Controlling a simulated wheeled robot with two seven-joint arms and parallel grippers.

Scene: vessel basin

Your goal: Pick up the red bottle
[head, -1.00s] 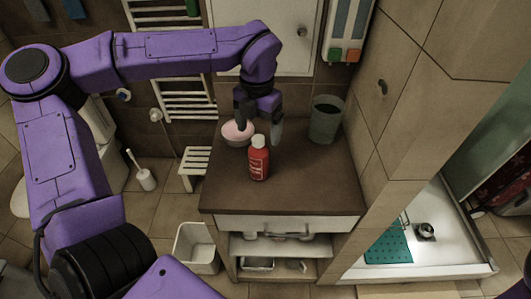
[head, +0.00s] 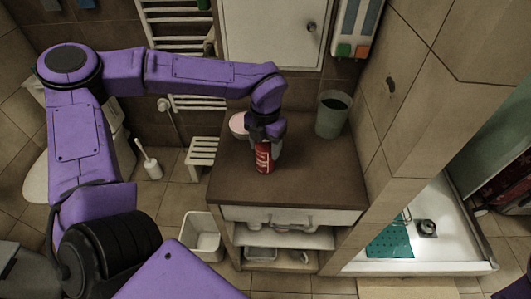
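The red bottle (head: 264,159) with white lettering stands upright on the brown top of a cabinet (head: 310,178). My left gripper (head: 266,147) is down over the bottle's upper part and hides its white cap. One finger shows along the bottle's right side; the other finger is mostly hidden. I cannot tell whether the fingers touch the bottle or stand slightly apart from it. My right gripper is not in view.
A pink-topped round dish (head: 238,124) sits just behind the bottle, close to my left gripper. A grey-green cup (head: 333,114) stands at the back right. The cabinet top's front and right are clear. A tiled wall (head: 412,95) borders the right side.

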